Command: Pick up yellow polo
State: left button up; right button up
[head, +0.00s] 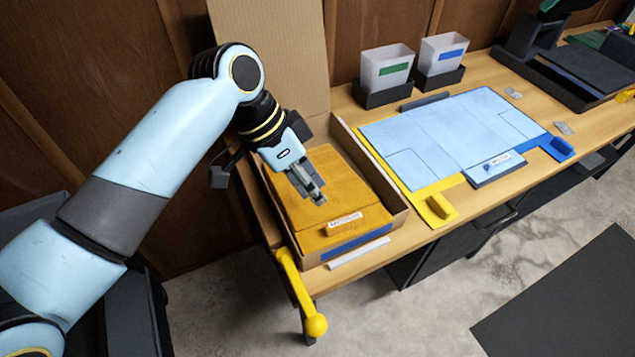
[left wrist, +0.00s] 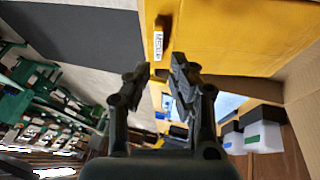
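The yellow polo (head: 322,215) lies folded flat in an open cardboard box (head: 398,214) at the left end of the table, with a small white size label on its near edge. In the left wrist view the polo (left wrist: 235,35) fills the upper right. My left gripper (head: 316,196) is over the middle of the polo, pointing down at it. In the left wrist view its two fingers (left wrist: 161,70) are apart with nothing between them. I cannot tell whether the tips touch the cloth. My right gripper is not in view.
A blue folding board (head: 450,138) with yellow and blue flaps lies right of the box. Two bins (head: 387,72) stand behind it. A yellow lever (head: 300,295) hangs at the table's left front edge. A dark press-like device (head: 570,65) stands far right.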

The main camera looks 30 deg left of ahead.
aim_at(342, 221)
pick_arm(q)
jog(key=x, duration=0.4)
jog(key=shift+d, duration=0.1)
jog(key=x, duration=0.5)
jog(key=shift+w+d+f+p, duration=0.1)
jog(key=shift+w+d+p, duration=0.1)
jog(key=shift+d+p, duration=0.2)
grip_shut()
